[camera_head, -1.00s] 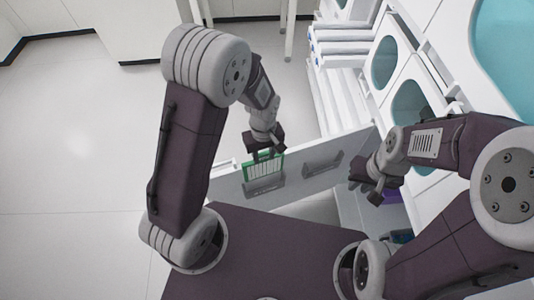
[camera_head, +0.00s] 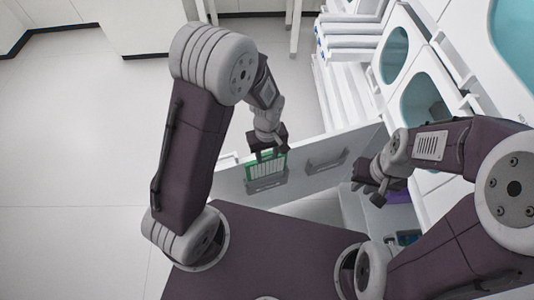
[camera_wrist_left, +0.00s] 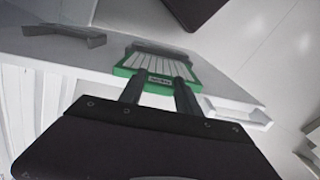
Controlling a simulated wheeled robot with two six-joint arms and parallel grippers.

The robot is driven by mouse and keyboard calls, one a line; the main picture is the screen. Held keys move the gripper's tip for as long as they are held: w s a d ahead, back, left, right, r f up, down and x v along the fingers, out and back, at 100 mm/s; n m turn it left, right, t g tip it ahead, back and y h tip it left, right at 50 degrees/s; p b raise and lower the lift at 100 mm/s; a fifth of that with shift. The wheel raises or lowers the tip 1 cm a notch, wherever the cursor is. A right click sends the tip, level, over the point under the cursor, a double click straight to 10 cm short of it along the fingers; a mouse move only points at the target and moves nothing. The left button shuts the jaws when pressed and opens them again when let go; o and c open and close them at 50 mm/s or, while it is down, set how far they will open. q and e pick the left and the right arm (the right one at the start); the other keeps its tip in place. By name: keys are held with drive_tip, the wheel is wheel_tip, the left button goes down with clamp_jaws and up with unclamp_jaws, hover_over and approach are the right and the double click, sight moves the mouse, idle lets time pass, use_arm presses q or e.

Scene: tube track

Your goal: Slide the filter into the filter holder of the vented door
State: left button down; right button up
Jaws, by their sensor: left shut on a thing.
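The filter (camera_head: 266,168) has a green frame and pale vertical slats. My left gripper (camera_head: 268,153) is shut on its top edge and holds it upright against the inner face of the open vented door (camera_head: 228,185). The filter's lower part is behind the grey filter holder (camera_head: 268,184). In the left wrist view the filter (camera_wrist_left: 160,70) stands between the fingertips of my left gripper (camera_wrist_left: 160,88), with its far end at the holder (camera_wrist_left: 160,49). Whether it is fully seated cannot be told. My right gripper (camera_head: 369,189) is to the right, away from the filter; its jaw opening is unclear.
A second grey holder or handle (camera_head: 327,161) is on the door right of the filter; it also shows in the left wrist view (camera_wrist_left: 64,33). White cabinets with teal windows (camera_head: 424,101) stand at right. The floor at left (camera_head: 80,130) is clear.

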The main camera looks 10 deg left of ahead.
sight(267, 160)
use_arm(q)
drive_tip(key=shift+f, duration=0.15)
drive_tip(key=shift+f+b, duration=0.9)
drive_tip(key=shift+f, duration=0.6)
drive_tip(key=shift+f+b, duration=0.4)
drive_tip(key=shift+f, duration=0.25)
drive_tip(key=shift+f+b, duration=0.45)
drive_tip(key=shift+f, duration=0.3)
